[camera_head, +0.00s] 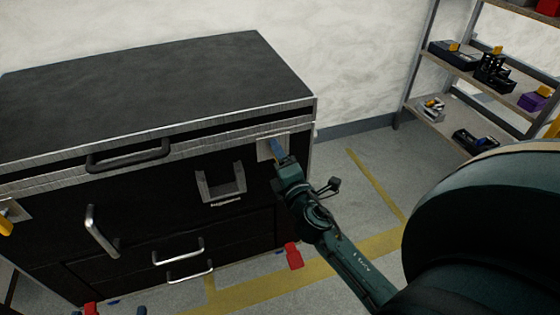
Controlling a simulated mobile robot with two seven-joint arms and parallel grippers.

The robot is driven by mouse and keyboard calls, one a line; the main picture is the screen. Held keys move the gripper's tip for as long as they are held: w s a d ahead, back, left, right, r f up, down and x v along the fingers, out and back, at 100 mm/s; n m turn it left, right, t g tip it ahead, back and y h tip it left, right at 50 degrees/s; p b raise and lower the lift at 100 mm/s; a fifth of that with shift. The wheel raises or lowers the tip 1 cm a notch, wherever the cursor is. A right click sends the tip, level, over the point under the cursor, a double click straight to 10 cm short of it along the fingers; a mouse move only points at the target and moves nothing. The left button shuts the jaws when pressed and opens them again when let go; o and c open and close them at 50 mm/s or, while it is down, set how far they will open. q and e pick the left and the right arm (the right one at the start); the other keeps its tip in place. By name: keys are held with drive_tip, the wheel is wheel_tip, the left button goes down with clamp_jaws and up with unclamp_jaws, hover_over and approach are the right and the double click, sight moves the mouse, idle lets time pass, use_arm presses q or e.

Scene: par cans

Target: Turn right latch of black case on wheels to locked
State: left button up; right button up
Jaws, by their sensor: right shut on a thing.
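The black case on wheels (160,85) stands at the left against the wall, with its lid down. The left latch (6,225) is yellow and cut by the left edge of the picture. My left gripper is out of view.
The case front has a lid handle (128,156), a grey bracket (221,186) and drawer handles (178,250). Red caster pedals (293,256) stick out low down. A shelf rack (480,75) with boxes stands at the back right. Floor between is clear.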

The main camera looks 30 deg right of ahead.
drive_tip(key=shift+m, duration=1.5)
drive_tip(key=o, duration=1)
drive_tip(key=shift+s, duration=0.1)
